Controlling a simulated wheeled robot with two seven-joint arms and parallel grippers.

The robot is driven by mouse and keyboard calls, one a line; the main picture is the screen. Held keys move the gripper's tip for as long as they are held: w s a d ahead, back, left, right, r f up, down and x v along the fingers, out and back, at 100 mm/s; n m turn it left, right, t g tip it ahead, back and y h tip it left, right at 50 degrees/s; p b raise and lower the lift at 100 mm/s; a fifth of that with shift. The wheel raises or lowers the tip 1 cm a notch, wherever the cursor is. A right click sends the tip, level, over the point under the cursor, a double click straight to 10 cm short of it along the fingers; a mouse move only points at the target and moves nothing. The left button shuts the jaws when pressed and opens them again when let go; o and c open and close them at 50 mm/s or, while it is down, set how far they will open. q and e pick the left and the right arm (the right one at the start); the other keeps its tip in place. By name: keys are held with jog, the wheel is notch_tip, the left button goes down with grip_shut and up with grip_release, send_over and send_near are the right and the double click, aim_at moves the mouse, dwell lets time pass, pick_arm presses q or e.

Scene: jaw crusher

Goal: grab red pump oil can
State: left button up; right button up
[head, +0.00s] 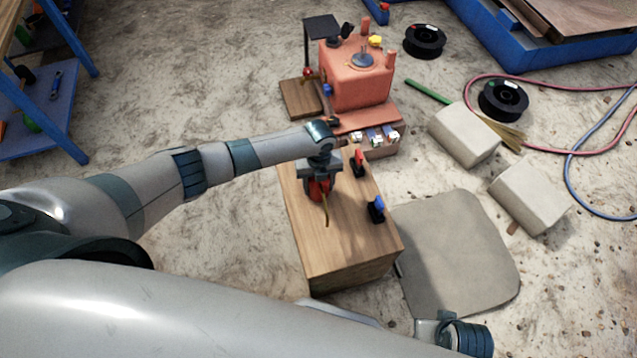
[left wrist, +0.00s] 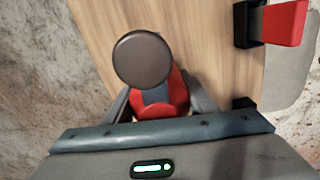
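The red pump oil can (head: 318,188) stands on a wooden block table, with a thin yellowish spout pointing toward the near edge. My left gripper (head: 319,176) is over it and partly hides it. In the left wrist view the can (left wrist: 177,98) shows red under a dark round cap (left wrist: 143,60). The fingers of my left gripper (left wrist: 160,100) lie one on each side of the can, very close to it. I cannot tell whether they press on it.
On the wooden table (head: 345,245) stand a red-and-black item (head: 358,163) and a blue-and-black item (head: 376,209), right of the can. A red machine (head: 357,80) is behind. Pale blocks (head: 463,135) and a grey mat (head: 458,250) lie to the right.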

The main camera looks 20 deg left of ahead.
pick_arm(q)
jog(key=c, duration=0.4)
pick_arm(e)
jog(key=shift+r, duration=0.1)
pick_arm(q)
jog(key=shift+r, duration=0.2)
pick_arm(e)
jog(key=shift+w+r, duration=0.1)
jog(key=shift+w, duration=0.1)
